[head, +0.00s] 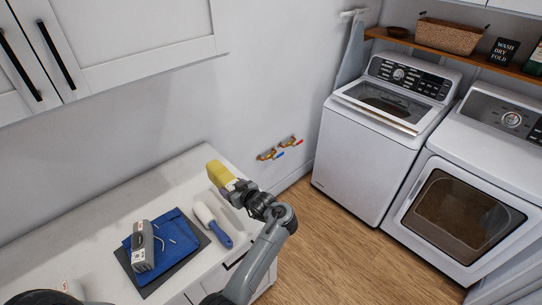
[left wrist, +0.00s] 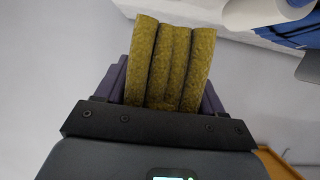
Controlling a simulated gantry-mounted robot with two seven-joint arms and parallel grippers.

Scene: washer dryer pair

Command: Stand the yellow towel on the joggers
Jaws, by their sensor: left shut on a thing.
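The yellow towel (head: 218,173), a folded or rolled bundle, is held in my left gripper (head: 232,185) near the right end of the white counter. In the left wrist view the towel (left wrist: 172,62) shows several side-by-side folds between the two dark fingers. The joggers appear to be the folded blue cloth (head: 184,238), lying on a dark mat to the left of the gripper. A grey box-like item (head: 143,247) stands on the blue cloth's left part. The towel is apart from the blue cloth. My right gripper is not in view.
A lint roller (head: 211,220) with a blue handle lies between the blue cloth and my left arm. The counter (head: 100,225) is bare behind the cloth. Upper cabinets (head: 120,40) hang above. The washer (head: 372,150) and dryer (head: 455,215) stand to the right.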

